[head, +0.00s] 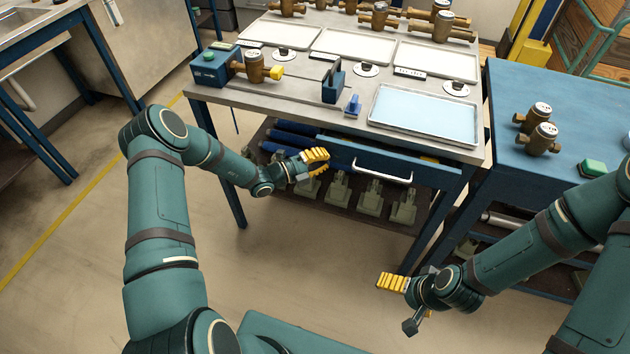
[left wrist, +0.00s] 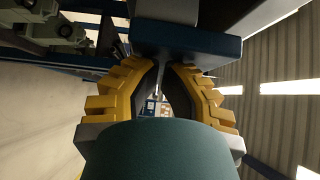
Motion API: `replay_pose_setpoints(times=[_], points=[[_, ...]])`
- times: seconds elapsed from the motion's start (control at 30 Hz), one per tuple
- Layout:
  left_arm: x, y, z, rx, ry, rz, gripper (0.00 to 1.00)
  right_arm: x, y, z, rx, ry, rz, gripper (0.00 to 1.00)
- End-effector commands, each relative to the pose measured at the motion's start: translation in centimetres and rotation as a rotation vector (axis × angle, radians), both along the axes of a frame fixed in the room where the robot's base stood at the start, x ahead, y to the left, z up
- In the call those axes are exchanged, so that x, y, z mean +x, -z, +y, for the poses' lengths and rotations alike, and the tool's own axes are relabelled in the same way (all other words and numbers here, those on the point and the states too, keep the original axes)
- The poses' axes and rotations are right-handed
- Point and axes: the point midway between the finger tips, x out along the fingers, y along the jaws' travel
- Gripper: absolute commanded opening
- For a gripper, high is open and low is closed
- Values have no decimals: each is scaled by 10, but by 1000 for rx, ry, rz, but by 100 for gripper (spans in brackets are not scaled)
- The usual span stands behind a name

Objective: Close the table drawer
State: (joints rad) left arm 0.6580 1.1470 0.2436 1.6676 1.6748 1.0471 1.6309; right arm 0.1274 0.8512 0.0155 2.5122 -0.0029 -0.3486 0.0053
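The table drawer (head: 360,158) has a blue front with a pale metal bar handle (head: 382,173). It sits under the right part of the metal-topped table and stands out a little, with a strip of its inside showing behind the front. My left gripper (head: 318,158) is at the left end of the drawer front, with its yellow-padded fingers drawn together. In the left wrist view the fingertips (left wrist: 163,64) nearly meet close to a blue panel (left wrist: 190,48); I cannot tell whether they touch it. My right gripper (head: 397,303) is open and empty, low in front of the table.
The tabletop holds a light-blue tray (head: 425,114), white trays (head: 353,46), and brass meters (head: 255,67). Grey-green fittings (head: 370,198) stand on the shelf below the drawer. A blue bench (head: 556,95) adjoins on the right. The floor (head: 270,260) in front is clear.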

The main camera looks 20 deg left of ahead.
Motion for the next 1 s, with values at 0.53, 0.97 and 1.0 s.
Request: replay_pose_setpoints(times=[0.53,0.97,1.0], points=[[53,0,0,1,0,1,0,6,25,-1,-3,3,-14,100],[53,-2,1,0,-2,-1,0,6,24,-1,-3,4,-13,100],[52,-2,0,0,-2,-1,0,5,23,-1,-3,4,-13,100]])
